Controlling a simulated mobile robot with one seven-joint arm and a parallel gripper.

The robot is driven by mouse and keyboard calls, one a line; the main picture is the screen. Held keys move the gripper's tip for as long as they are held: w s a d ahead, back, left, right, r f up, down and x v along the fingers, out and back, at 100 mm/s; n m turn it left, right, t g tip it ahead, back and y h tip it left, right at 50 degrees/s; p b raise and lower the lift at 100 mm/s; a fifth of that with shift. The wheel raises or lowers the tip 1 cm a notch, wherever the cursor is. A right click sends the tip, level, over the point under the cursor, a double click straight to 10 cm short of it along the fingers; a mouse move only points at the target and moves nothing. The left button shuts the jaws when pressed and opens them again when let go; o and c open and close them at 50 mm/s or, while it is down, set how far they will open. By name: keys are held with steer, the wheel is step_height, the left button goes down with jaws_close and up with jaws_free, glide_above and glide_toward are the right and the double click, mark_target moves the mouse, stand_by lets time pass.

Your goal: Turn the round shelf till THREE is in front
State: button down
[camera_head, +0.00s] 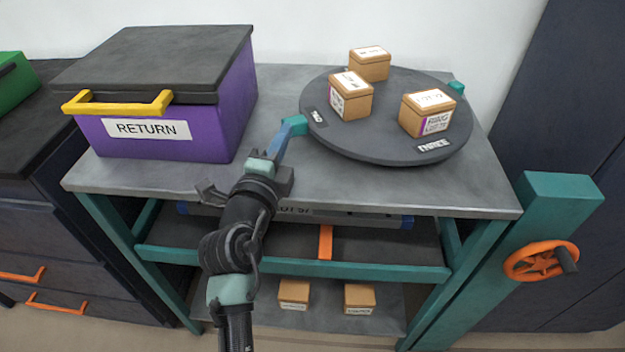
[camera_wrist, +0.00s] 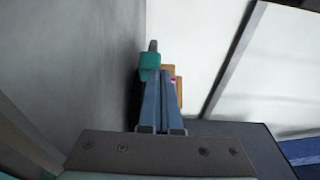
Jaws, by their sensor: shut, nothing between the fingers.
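The round shelf (camera_head: 385,143) is a dark disc on the grey table, at the right. The THREE label (camera_head: 434,146) is on its front right rim. Another label (camera_head: 318,117), hard to read, is on its left rim. A teal knob (camera_head: 294,123) stands at the left rim and another teal knob (camera_head: 457,88) at the back right. My gripper (camera_head: 290,131) is shut and empty, its blue fingertips right at the left knob. The wrist view shows the fingers reaching up beside a teal knob (camera_wrist: 150,62); I cannot tell if they touch it.
Three small cardboard boxes (camera_head: 350,93) stand on the shelf. A purple RETURN bin (camera_head: 150,130) with a dark lid and yellow handle is at the left. An orange handwheel (camera_head: 540,262) is at the right. The table's front right (camera_head: 470,195) is bare.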

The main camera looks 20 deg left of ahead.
steer(key=w+a+b, duration=0.2)
steer(key=b, duration=0.1)
steer(key=w+a+b, duration=0.1)
steer(key=a+b, duration=0.1)
steer(key=b, duration=0.1)
steer(key=shift+w+a+f, duration=0.2)
steer(key=shift+w, duration=0.15)
steer(key=shift+w+a+r+b, duration=0.15)
steer(key=shift+w+a+b, duration=0.75)
steer(key=shift+b, duration=0.55)
steer(key=shift+w+d, duration=0.1)
steer(key=p+v, duration=0.1)
steer(key=v, duration=1.2)
